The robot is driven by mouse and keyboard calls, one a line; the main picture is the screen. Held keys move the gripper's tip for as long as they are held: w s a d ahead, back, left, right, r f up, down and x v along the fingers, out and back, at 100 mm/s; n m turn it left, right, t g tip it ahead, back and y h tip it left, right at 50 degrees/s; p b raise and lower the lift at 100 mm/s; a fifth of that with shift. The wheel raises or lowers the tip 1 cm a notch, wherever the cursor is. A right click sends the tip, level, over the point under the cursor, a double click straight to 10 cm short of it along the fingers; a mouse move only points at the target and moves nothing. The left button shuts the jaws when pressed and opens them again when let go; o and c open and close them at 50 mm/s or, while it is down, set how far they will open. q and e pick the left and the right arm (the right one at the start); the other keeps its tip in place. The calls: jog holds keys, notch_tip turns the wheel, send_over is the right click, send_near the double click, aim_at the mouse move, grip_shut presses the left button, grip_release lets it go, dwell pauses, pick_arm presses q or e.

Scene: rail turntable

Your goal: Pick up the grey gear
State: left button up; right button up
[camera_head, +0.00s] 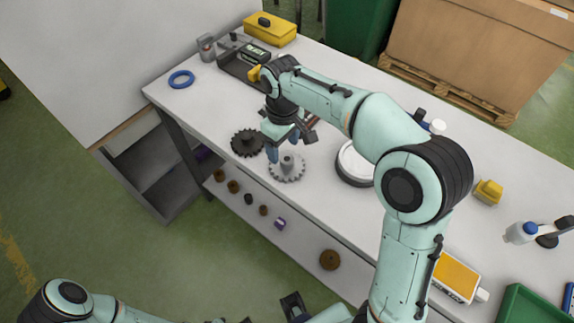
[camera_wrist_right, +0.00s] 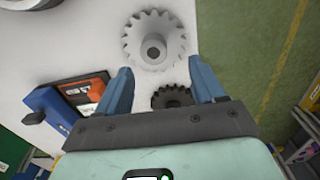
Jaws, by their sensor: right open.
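The grey gear (camera_head: 287,174) lies flat on the white workbench, with a raised hub at its middle. In the right wrist view the grey gear (camera_wrist_right: 154,40) is at the top, beyond my fingertips. My right gripper (camera_head: 283,149) is open and empty above the bench, close over the grey gear's far side. Its two blue fingers (camera_wrist_right: 161,78) stand apart in the wrist view, and neither touches the gear. My left arm shows only in part at the bottom left of the head view.
A dark gear (camera_head: 247,142) lies left of the grey one and shows between my fingers in the wrist view (camera_wrist_right: 173,97). A round white-topped dark item (camera_head: 355,163) is to the right. A blue ring (camera_head: 181,79) and black tray (camera_head: 240,66) are farther back.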

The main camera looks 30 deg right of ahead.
aim_at(287, 159)
jog(key=f, duration=0.2)
jog(key=d+f, duration=0.1)
jog(key=f, duration=0.1)
jog(key=shift+s+f+b, duration=0.1)
jog(key=shift+s+b, duration=0.05)
jog(key=shift+b, duration=0.2)
jog(key=shift+f, duration=0.55)
jog(key=shift+r, duration=0.1)
grip_shut()
